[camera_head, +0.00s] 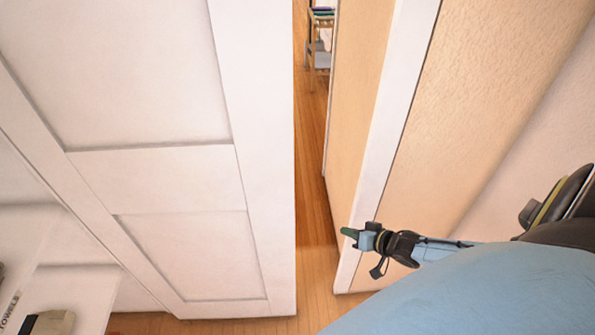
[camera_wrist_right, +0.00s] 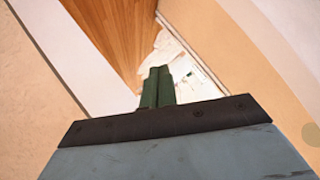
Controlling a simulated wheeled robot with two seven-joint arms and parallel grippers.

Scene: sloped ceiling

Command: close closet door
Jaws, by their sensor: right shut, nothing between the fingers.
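A white panelled closet door (camera_head: 265,120) fills the left half of the head view, with its free edge near the middle of the picture. A gap with wooden floor lies between that edge and the white-trimmed frame (camera_head: 385,125) to its right. My right gripper (camera_head: 345,232) is in front of this frame, near its lower part, with its fingers pointing left toward the gap. In the right wrist view its green fingers (camera_wrist_right: 157,88) are together with nothing between them. I cannot tell whether the fingertips touch anything. My left gripper is not in view.
A tan wall (camera_head: 480,100) stands right of the frame, close to my right arm. A small shelf (camera_head: 321,40) shows far off through the gap. White objects, one marked with letters (camera_head: 12,303), are at the lower left. Wooden floor (camera_head: 312,215) shows in the gap.

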